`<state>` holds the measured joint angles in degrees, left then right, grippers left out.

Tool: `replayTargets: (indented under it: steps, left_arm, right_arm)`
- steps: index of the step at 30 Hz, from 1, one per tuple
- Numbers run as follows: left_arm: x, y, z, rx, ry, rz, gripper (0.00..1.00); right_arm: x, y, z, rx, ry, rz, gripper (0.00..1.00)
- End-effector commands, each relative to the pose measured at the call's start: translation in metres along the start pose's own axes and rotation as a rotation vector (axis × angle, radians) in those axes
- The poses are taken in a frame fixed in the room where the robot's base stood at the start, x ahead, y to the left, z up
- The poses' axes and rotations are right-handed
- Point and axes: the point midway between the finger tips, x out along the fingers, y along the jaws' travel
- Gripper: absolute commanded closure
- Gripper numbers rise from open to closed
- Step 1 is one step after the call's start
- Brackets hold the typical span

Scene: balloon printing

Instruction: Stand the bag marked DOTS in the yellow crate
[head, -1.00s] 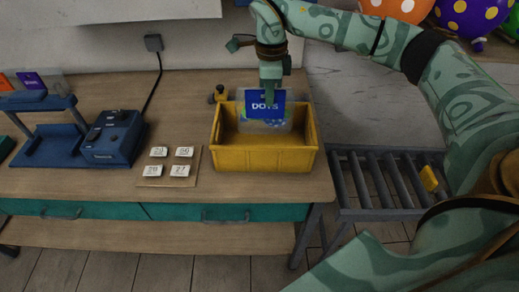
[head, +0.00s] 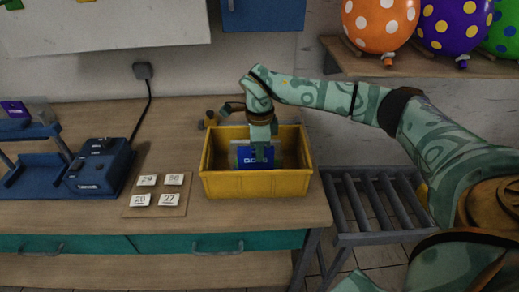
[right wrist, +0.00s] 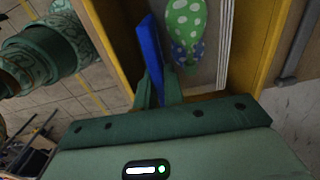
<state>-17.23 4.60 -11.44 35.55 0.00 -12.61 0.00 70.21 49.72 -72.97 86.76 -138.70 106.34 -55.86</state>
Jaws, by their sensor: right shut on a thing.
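The bag marked DOTS (head: 246,159) has a blue header and is inside the yellow crate (head: 257,186), seen in the head view. It looks roughly upright, its lower part hidden by the crate's front wall. My right gripper (head: 262,156) reaches down into the crate and is shut on the bag near its header. In the right wrist view, the fingers (right wrist: 158,92) pinch the blue header (right wrist: 150,50), with green and blue dotted balloons (right wrist: 185,25) beside it. Whether the bag touches the crate floor cannot be told. My left gripper is not in view.
The crate stands at the table's right end, beside a roller conveyor (head: 378,200). Left of it lie a board with several numbered cards (head: 158,196) and a blue device (head: 100,168). Dotted balloons (head: 378,25) sit on a shelf at upper right.

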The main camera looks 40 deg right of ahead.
Motion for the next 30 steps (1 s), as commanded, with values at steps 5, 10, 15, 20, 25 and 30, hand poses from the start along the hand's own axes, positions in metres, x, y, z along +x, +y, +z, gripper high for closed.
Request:
replayTargets:
  steps: [5, 10, 15, 20, 25, 30]
  left_arm:
    - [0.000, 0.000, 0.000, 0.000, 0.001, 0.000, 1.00]
    - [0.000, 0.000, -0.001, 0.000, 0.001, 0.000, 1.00]
    - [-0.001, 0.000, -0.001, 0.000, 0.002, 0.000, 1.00]
    - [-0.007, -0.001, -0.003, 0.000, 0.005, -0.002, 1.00]
    - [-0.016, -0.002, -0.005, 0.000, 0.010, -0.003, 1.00]
    - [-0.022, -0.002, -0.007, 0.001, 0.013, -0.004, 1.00]
  right_arm:
    - [0.002, 0.000, 0.000, 0.000, 0.000, 0.000, 0.68]
    - [0.002, 0.000, 0.000, 0.000, 0.000, 0.001, 0.68]
    - [-0.003, 0.000, 0.000, 0.000, 0.000, 0.000, 0.68]
    - [-0.032, -0.001, 0.000, 0.000, -0.002, -0.003, 0.68]
    - [-0.074, -0.001, 0.000, 0.000, -0.003, -0.004, 0.68]
    - [-0.106, 0.000, 0.000, -0.001, -0.001, -0.002, 0.68]
